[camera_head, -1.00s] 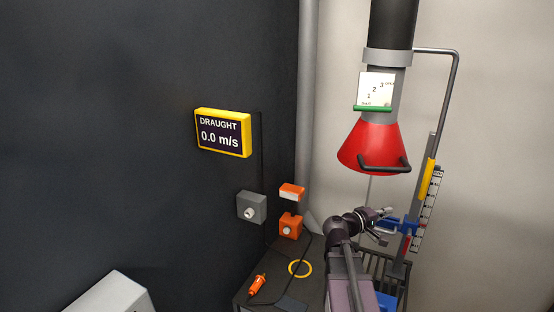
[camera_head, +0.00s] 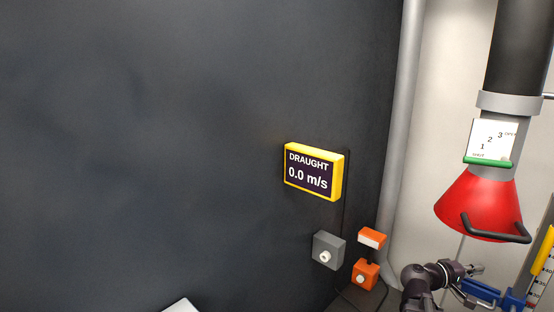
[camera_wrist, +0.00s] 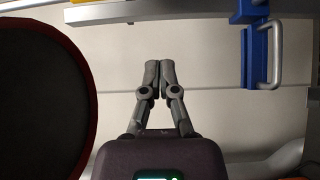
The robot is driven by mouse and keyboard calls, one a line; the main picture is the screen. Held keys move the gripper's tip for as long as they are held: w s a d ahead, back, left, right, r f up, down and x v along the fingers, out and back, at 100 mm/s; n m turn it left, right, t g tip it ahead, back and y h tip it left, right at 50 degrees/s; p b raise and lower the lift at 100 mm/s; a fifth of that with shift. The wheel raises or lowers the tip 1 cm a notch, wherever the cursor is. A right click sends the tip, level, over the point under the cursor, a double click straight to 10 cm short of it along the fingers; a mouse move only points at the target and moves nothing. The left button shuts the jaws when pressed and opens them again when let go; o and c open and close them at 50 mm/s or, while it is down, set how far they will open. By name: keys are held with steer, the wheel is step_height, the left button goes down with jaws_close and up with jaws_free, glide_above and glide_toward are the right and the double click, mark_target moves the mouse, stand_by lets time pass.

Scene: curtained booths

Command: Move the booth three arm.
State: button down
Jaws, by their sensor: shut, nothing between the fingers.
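The extraction arm ends in a red hood (camera_head: 478,207) with a dark bar handle (camera_head: 497,234) on its rim. A white dial plate (camera_head: 492,140) marked 1, 2, 3 with a green lever (camera_head: 488,162) sits above the hood. No booth number shows in either view. My gripper (camera_head: 478,270) is low at the right in the head view, below the hood. In the wrist view my gripper (camera_wrist: 159,66) is shut and empty, pointing at a pale wall. A dark round opening with a red rim (camera_wrist: 94,95) fills the left of that view, apart from the fingers.
A draught meter (camera_head: 313,171) reads 0.0 m/s on the dark wall. A grey box (camera_head: 328,251) and orange boxes (camera_head: 366,275) are below it. A scale with a yellow strip (camera_head: 544,249) is at the right edge. A blue block with a grey handle (camera_wrist: 248,57) is at the upper right of the wrist view.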

steer(key=w+a+f+m+y+b, duration=0.15)
steer(key=a+f+y+b, duration=0.55)
steer(key=a+f, duration=1.05)
steer(key=s+a+f+y, duration=0.1)
steer(key=a+f+y, duration=0.2)
steer(key=a, duration=0.4)
steer(key=s+a+f+y, duration=0.1)
steer(key=a+f+y, duration=0.2)
steer(key=a, duration=0.4)
steer(key=s+a+f+g+y, duration=0.1)
steer(key=a+f+y, duration=0.2)
steer(key=a+y, duration=0.2)
steer(key=shift+a+n+b, duration=0.4)
steer(key=shift+a+n, duration=0.05)
steer(key=shift+a, duration=0.65)
